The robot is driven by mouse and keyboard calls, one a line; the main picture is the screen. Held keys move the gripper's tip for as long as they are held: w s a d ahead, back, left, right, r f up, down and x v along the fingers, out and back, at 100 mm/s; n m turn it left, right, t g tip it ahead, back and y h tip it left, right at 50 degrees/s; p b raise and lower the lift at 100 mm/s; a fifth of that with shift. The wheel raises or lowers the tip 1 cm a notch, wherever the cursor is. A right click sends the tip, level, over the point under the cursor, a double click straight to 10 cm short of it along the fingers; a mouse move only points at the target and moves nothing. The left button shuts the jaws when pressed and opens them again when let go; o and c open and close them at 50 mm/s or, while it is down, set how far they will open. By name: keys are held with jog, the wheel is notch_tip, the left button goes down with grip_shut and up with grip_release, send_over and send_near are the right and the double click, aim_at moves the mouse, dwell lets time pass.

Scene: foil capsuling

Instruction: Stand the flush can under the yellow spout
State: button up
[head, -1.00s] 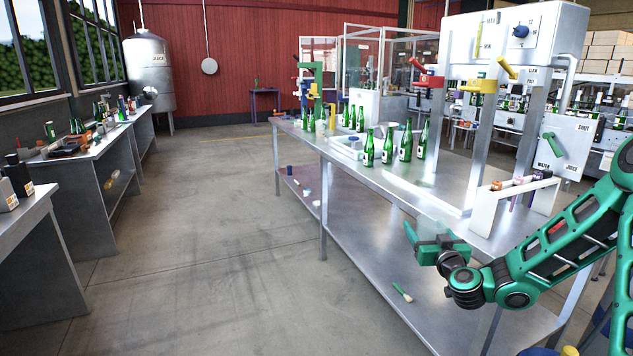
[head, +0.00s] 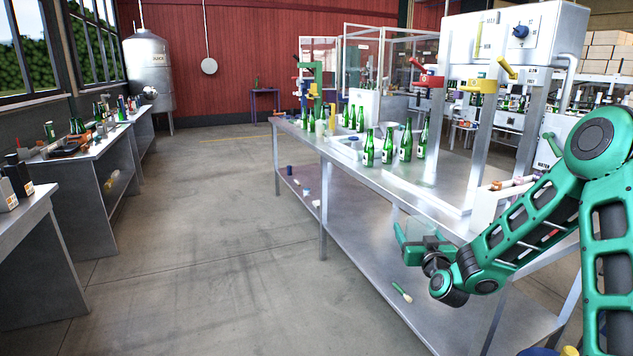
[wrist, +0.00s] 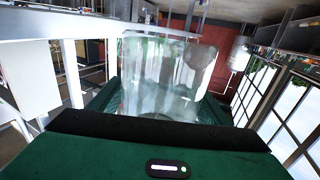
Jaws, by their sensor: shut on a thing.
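The yellow spout (head: 479,86) sticks out from the front of the white filling machine (head: 500,45), above the steel table. My gripper (head: 426,243) is in front of the table's near edge, below and left of the spout. It is shut on a clear, see-through can, which I take to be the flush can (wrist: 160,75). In the wrist view the can sits between the green jaws, its rim towards the top of the picture. In the head view the can is hard to make out against the jaws and table.
The steel table (head: 400,192) has bare room left of the machine's leg. Several green bottles (head: 388,147) stand farther back. A red spout (head: 427,82) hangs left of the yellow one.

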jog(key=s+f, duration=0.4)
jog(key=f, duration=0.4)
jog(key=s+f, duration=0.4)
jog(key=f, duration=0.4)
